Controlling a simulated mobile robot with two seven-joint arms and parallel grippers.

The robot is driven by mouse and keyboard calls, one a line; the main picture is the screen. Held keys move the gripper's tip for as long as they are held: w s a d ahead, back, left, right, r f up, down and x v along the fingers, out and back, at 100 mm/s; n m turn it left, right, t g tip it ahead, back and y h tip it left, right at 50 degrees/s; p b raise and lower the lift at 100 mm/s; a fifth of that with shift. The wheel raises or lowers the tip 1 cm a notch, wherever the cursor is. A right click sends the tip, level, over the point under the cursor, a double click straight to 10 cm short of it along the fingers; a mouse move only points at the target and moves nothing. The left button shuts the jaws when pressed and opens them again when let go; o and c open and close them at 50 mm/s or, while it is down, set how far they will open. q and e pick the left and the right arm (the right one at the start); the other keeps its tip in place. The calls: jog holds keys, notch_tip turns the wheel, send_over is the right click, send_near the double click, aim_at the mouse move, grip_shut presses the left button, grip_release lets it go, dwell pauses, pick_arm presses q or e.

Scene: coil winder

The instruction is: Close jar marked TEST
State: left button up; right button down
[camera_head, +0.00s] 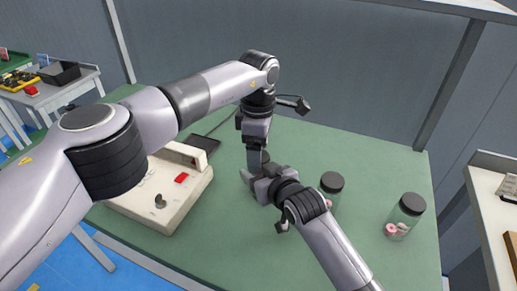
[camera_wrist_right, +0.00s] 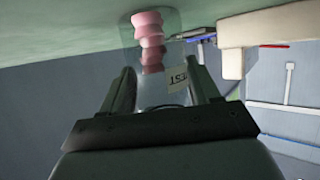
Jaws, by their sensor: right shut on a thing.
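The clear jar marked TEST (camera_wrist_right: 179,79), with pink pieces (camera_wrist_right: 150,38) inside, stands between the fingers of my right gripper (camera_wrist_right: 163,85) in the right wrist view. That picture is upside down, with the green table along its top. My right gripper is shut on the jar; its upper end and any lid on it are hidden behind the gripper. In the head view my left gripper (camera_head: 257,158) points down directly above and behind my right gripper (camera_head: 257,180). The grippers hide most of the jar there. I cannot tell whether the left fingers hold a lid.
A cream coil winder (camera_head: 165,205) with a red switch stands left. The green table (camera_head: 365,155) is clear behind the jars.

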pick_arm(q)
jog(key=shift+s+d+r, duration=0.1)
notch_tip(320, 180, up, 12)
dwell(0.4)
pick_arm(e)
jog(key=shift+c, duration=0.8)
grip_release()
jog(key=shift+p+v, duration=0.35)
jog(key=shift+v, duration=3.2)
pick_arm(q)
jog(key=shift+r, duration=0.2)
pick_arm(e)
jog(key=shift+s, duration=0.1)
